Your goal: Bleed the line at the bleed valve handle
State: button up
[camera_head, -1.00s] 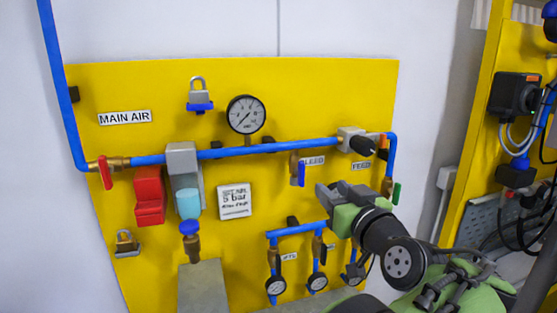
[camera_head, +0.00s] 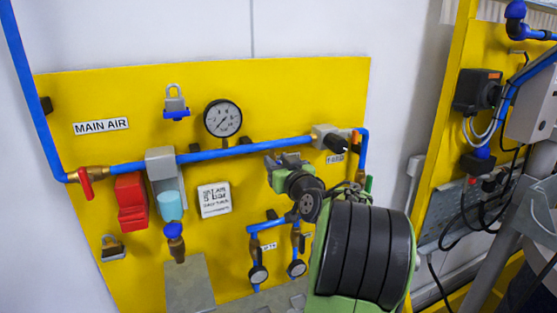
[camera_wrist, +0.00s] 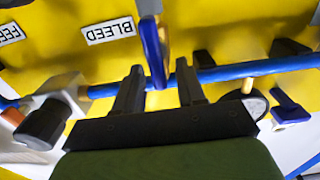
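The bleed valve handle (camera_wrist: 154,50) is a narrow blue lever in the wrist view, beside the white BLEED label (camera_wrist: 110,30). My gripper (camera_wrist: 160,78) is open. Its two dark fingers stand on either side of the lever's end, with gaps showing; I cannot tell how deep the lever reaches between them. In the head view my gripper (camera_head: 285,160) is just under the blue main pipe (camera_head: 250,149) and hides the bleed handle and its label. The pressure gauge (camera_head: 223,118) is above the pipe; its needle is too small to read.
A red handle (camera_head: 87,184) is at the pipe's left end, with a red block (camera_head: 131,201) and a grey unit (camera_head: 161,165) nearby. A feed valve with a black knob (camera_head: 336,142) is at the right. Small gauges (camera_head: 258,274) hang below. My arm covers the lower right.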

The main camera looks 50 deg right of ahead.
grip_shut()
jog(key=shift+f+m, duration=0.1)
jog(key=shift+m, duration=0.2)
jog(key=shift+s+d+f+m+b, duration=0.25)
jog(key=shift+d+f+m, duration=0.2)
jog(key=shift+m, duration=2.4)
jog(key=shift+s+d+f+m+b, duration=0.3)
jog(key=shift+f+m, duration=0.2)
jog(key=shift+m, duration=2.4)
jog(key=shift+s+d+f+m+b, duration=0.2)
jog(key=shift+d+f+m, duration=0.25)
jog(key=shift+m, duration=2.4)
jog(key=shift+f, duration=0.1)
